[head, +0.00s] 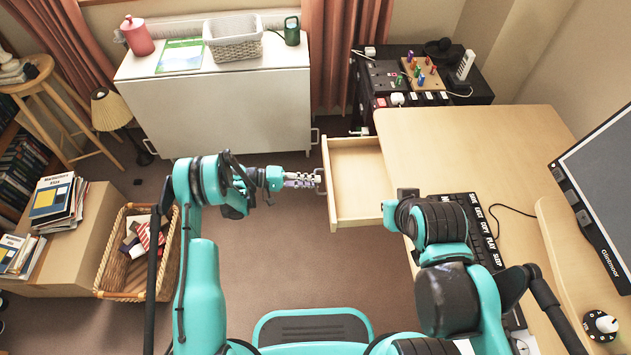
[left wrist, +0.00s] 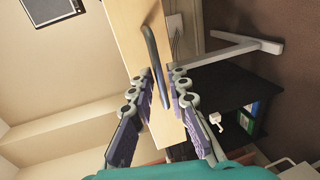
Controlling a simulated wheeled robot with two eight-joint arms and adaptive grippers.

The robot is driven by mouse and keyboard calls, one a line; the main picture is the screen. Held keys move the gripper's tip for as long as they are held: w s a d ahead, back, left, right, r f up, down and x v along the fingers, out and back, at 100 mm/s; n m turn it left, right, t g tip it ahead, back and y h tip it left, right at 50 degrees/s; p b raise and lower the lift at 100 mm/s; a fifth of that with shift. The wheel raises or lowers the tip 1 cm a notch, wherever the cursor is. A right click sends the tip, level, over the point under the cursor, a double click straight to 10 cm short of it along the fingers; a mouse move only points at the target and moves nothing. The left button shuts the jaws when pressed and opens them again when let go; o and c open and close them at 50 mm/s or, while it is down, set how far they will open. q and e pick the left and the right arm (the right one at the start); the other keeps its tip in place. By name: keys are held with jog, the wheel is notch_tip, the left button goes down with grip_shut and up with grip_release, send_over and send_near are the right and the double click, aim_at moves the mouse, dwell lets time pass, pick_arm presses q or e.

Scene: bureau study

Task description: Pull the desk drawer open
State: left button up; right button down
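The desk drawer (head: 357,181) stands pulled out from the left side of the desk, and its bare inside shows. Its front faces left and carries a dark handle (left wrist: 151,50). My left gripper (head: 318,181) is at this handle, level with the middle of the drawer front. In the left wrist view, my left gripper's fingers (left wrist: 161,82) lie on both sides of the handle, with small gaps showing beside the bar. The gripper looks open around it. My right arm is folded over the desk's near left edge; its gripper cannot be made out.
The wooden desk (head: 470,140) holds a black keyboard (head: 480,222) and a monitor (head: 605,190). A white cabinet (head: 220,105) stands behind on the left. A wicker basket (head: 112,278) is on the floor at left. Carpet is free left of the drawer.

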pick_arm(q)
jog(key=v, duration=1)
jog(key=shift+a, duration=0.15)
